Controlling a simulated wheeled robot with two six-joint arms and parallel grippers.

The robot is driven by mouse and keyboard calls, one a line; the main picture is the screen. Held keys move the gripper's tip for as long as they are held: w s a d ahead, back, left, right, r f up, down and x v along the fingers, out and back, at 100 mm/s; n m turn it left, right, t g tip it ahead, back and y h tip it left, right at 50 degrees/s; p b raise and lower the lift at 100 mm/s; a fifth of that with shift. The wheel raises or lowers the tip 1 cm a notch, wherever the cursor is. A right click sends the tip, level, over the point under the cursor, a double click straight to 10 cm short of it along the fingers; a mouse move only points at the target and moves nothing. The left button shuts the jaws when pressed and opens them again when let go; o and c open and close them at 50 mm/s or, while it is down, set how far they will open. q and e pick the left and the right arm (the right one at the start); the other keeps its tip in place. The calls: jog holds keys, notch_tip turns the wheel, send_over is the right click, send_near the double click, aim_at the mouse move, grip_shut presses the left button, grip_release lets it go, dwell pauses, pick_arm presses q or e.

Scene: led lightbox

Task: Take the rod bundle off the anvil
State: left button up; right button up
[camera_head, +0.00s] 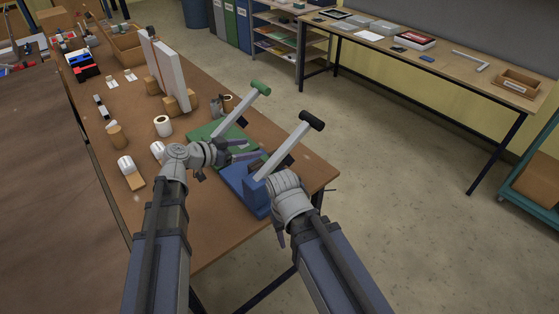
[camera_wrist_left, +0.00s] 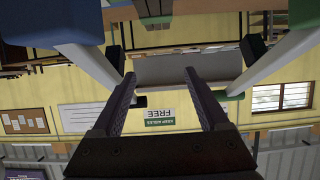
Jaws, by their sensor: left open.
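A blue bench tool (camera_head: 249,193) with a raised grey lever and black handle stands near the table's right corner. A green bench tool (camera_head: 206,133) with a similar lever and green handle stands just behind it. I cannot clearly make out the rod bundle or the anvil; the arms and levers cover much of this area. My left gripper (camera_head: 246,151) is open beside the two tools, its fingers pointing right. In the left wrist view its fingers (camera_wrist_left: 156,98) are apart with nothing between them. My right wrist is in front of the blue tool; its gripper (camera_head: 281,236) is mostly hidden.
The brown table (camera_head: 215,222) holds a white roll (camera_head: 163,126), white cylinders on wooden blocks and upright white panels (camera_head: 165,72) to the left and behind. A second bench (camera_head: 450,62) stands across open floor (camera_head: 390,150).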

aim_at(259, 164)
pick_arm(q)
jog(key=f+b, duration=0.3)
jog(key=d+f+b, duration=0.1)
jog(key=f+b, duration=0.1)
jog(key=w+f+b, duration=0.1)
jog(key=f+b, duration=0.2)
jog(key=shift+d+f+b, duration=0.15)
jog(key=shift+f+b, duration=0.15)
jog(key=shift+w+d, duration=0.1)
jog(key=shift+d, duration=0.05)
jog(key=b+x, duration=0.2)
jog(key=x, duration=0.4)
jog(key=shift+w, duration=0.1)
jog(key=shift+r, duration=0.1)
jog(key=shift+c, duration=0.4)
grip_shut()
pick_arm(e)
notch_tip(259, 164, down, 11)
jog(key=shift+w+d, duration=0.2)
jog(key=shift+d, duration=0.05)
jog(key=shift+r, duration=0.1)
